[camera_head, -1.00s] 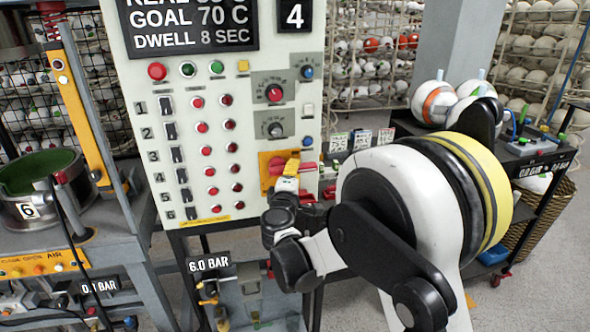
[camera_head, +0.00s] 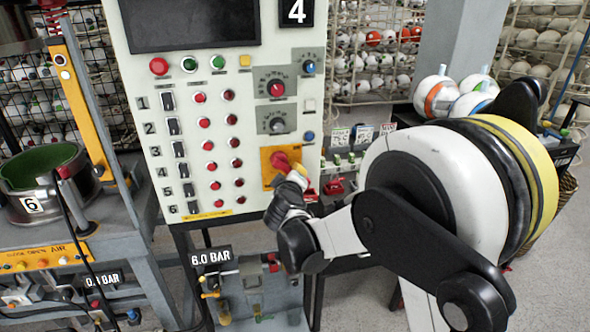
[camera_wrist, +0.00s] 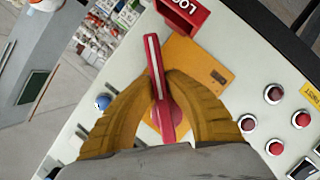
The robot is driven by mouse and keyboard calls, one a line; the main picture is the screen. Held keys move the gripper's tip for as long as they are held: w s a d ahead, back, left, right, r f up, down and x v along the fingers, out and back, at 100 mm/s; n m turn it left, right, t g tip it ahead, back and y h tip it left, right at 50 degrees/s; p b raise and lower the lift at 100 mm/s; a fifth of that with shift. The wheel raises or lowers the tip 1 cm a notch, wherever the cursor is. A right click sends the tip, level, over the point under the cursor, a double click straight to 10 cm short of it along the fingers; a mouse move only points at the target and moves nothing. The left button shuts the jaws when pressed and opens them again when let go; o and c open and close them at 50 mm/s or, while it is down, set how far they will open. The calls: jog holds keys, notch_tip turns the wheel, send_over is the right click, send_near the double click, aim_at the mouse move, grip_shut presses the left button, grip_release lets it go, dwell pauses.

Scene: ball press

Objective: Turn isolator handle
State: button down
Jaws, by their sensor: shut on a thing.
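The red isolator handle (camera_head: 281,160) sits on a yellow plate (camera_head: 267,181) at the lower right of the white control panel. In the wrist view the handle (camera_wrist: 154,62) is a long red bar with a pale stripe, tilted slightly from the picture's vertical. The yellow plate (camera_wrist: 195,62) shows behind it. My gripper (camera_wrist: 162,78) has its two yellow fingers closed on both sides of the bar. In the head view my gripper (camera_head: 297,174) is at the handle, and its far finger is hidden.
A red box with white lettering (camera_wrist: 180,14) is beside the plate. Knobs (camera_head: 277,88) and rows of red buttons and black switches (camera_head: 174,128) are close by on the panel. The panel's display (camera_head: 190,24) is dark.

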jog(key=shift+s+a+f+m+g+y, duration=0.15)
jog(key=shift+a+f+m+g+y, duration=0.15)
jog(key=shift+a+m+y, duration=0.6)
jog(key=shift+s+a+f+m+g+y, duration=0.15)
jog(key=shift+m+g+y, duration=0.25)
jog(key=shift+m, duration=0.95)
jog(key=shift+s+a+f+m+g+y, duration=0.1)
jog(key=shift+a+f+m+g+y, duration=0.2)
jog(key=shift+a+m+y, duration=0.6)
jog(key=shift+d+m, duration=0.25)
jog(key=shift+m, duration=0.1)
jog(key=c, duration=1.4)
grip_release()
jog(key=v, duration=1.2)
jog(key=shift+s+a+r, duration=0.1)
jog(key=shift+a, duration=0.05)
